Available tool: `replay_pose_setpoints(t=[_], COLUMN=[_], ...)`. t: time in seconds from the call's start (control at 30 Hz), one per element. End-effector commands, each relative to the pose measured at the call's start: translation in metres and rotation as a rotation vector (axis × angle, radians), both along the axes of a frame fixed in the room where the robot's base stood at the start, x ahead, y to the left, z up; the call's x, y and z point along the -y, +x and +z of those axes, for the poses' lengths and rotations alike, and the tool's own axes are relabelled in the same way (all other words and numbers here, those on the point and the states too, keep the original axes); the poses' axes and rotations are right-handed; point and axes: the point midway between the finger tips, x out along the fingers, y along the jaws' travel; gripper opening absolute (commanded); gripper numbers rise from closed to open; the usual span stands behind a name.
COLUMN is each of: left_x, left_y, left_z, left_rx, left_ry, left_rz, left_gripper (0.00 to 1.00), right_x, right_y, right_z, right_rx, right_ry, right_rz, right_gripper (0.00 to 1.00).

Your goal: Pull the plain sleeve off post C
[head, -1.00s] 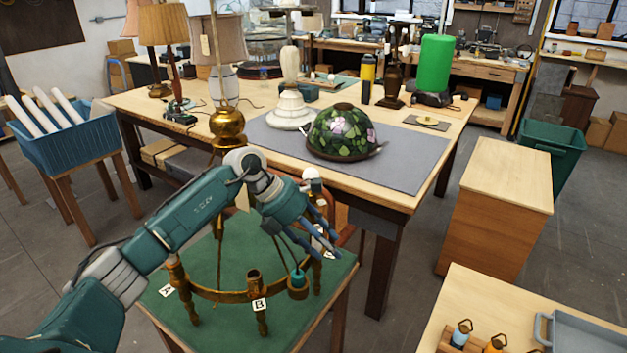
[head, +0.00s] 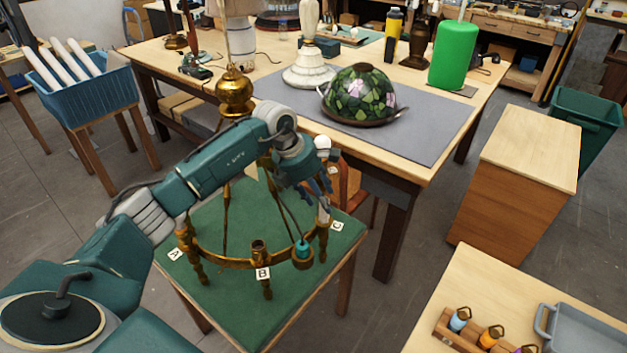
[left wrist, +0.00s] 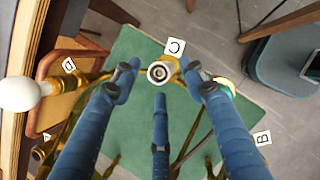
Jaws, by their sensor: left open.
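The brass chandelier ring (head: 222,264) lies on a green mat with its lettered posts upright. Post C, by its white C tag (head: 337,226), is at the ring's right side; the tag also shows in the left wrist view (left wrist: 174,47). The pale sleeve on post C (left wrist: 162,71) appears end-on as a light ring with a dark centre. My left gripper (head: 323,198) is over post C, pointing down. In the left wrist view its blue fingers (left wrist: 159,84) are open, with fingertips around the sleeve; contact cannot be told. My right gripper is not in view.
A white bulb (head: 322,142) stands on the post near the D tag, close to my gripper. A teal piece (head: 302,248) sits in a cup near post C. The big table (head: 437,150) with a stained-glass shade (head: 360,97) is behind.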

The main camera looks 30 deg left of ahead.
Motion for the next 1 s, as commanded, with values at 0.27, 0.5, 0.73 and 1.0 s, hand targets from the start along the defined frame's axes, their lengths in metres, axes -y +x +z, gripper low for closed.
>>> replay_pose_setpoints(t=[0.27,0.5,0.73,1.0], left_x=[0.005,0.005,0.005,0.007], left_y=[0.006,0.007,0.007,0.007], left_z=[-0.02,-0.022,-0.021,-0.021], left_rx=[-0.001,0.0,0.001,0.001], left_ry=[0.0,0.0,-0.001,-0.003], left_rz=[0.001,0.0,0.0,-0.001], left_gripper=[0.43,0.43,0.03,0.0], right_x=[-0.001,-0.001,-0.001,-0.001], right_y=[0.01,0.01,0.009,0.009], right_z=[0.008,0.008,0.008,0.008], right_rx=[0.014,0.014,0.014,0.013], right_ry=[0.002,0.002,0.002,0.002], right_rz=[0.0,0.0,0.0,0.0], right_gripper=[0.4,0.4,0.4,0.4])
